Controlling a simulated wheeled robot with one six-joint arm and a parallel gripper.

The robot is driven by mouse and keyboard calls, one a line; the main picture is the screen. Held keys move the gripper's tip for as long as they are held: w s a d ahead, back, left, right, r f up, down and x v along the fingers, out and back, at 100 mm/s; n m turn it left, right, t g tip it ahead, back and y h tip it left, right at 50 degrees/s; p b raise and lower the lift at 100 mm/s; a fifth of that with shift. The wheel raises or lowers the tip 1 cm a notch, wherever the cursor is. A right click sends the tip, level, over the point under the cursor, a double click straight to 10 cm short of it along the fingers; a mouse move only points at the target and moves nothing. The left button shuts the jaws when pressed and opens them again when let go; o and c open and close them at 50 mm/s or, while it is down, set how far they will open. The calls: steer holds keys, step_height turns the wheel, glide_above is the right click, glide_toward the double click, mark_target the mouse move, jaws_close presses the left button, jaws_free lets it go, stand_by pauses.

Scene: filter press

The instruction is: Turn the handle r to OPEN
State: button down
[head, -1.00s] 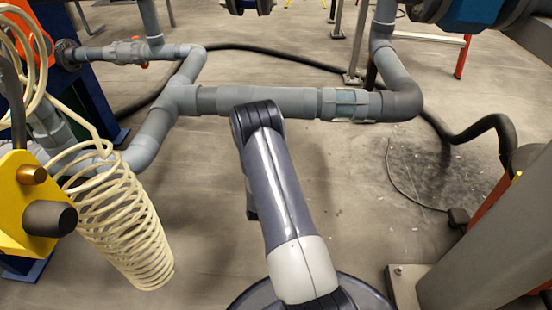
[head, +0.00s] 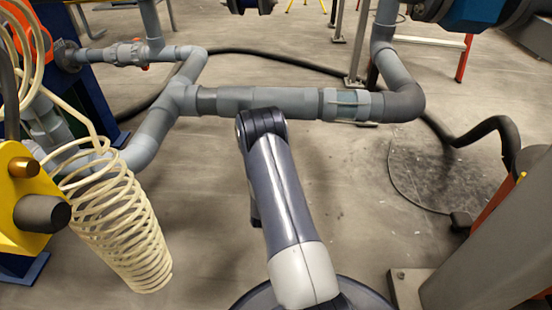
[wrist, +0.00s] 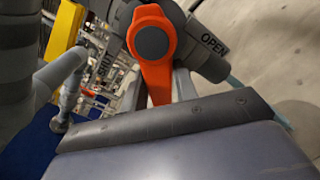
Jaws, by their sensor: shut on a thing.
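The orange handle (wrist: 155,75) with a round dark grey cap shows in the wrist view, on a grey valve body. Its arm points down in the picture, and its lower end is hidden behind my gripper. The word OPEN (wrist: 214,43) is printed to the right of the handle, and SHUT (wrist: 104,64) to its left. My gripper (wrist: 165,118) fills the bottom of the wrist view as a grey-blue body with a dark edge. It is shut on the orange handle's lower end. The contact itself is hidden. My gripper does not show in the head view.
In the head view, a grey pipe (head: 265,100) crosses beyond my arm. A cream coiled hose (head: 125,235) and a yellow block (head: 22,205) stand at left. A black hose (head: 500,125) and grey post (head: 490,250) are at right. Concrete floor (head: 330,190) lies between.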

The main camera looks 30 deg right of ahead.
steer(key=d+n, duration=0.1)
steer(key=s+f+n, duration=0.1)
steer(key=n, duration=0.1)
steer(key=shift+d+h, duration=0.3)
steer(key=shift+d, duration=0.1)
steer(key=n, duration=0.1)
steer(key=d+n, duration=0.1)
steer(key=n, duration=0.3)
steer(key=shift+s+d+r, duration=0.25)
steer(key=shift+s+d, duration=0.05)
steer(key=shift+d, duration=0.05)
steer(key=c, duration=1.3)
jaws_free()
steer(key=o, duration=0.5)
steer(key=shift+a, duration=0.1)
steer(key=shift+c, duration=0.2)
steer(key=v, duration=0.7)
steer(key=shift+a+f, duration=0.15)
